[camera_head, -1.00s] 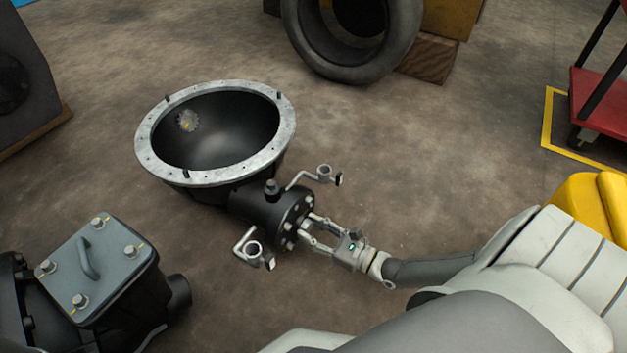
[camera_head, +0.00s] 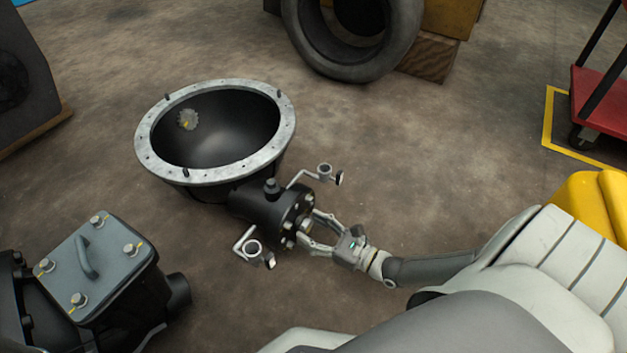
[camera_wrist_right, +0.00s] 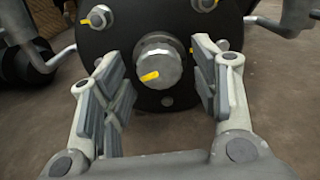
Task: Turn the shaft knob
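The shaft knob (camera_wrist_right: 158,68) is a grey metal end with a yellow mark at its lower left, in the middle of the black round flange (camera_wrist_right: 185,30). In the head view the flanged housing (camera_head: 262,207) joins a black bowl with a grey rim (camera_head: 145,133). My right gripper (camera_head: 309,227) is at the flange end. In the right wrist view its fingers (camera_wrist_right: 156,62) are open on either side of the knob, with a gap visible at each side. Inside the bowl a small toothed wheel (camera_head: 188,119) with a yellow mark shows. My left gripper is not in view.
A grey bolted cover (camera_head: 105,270) stands lower left. Floor between is clear.

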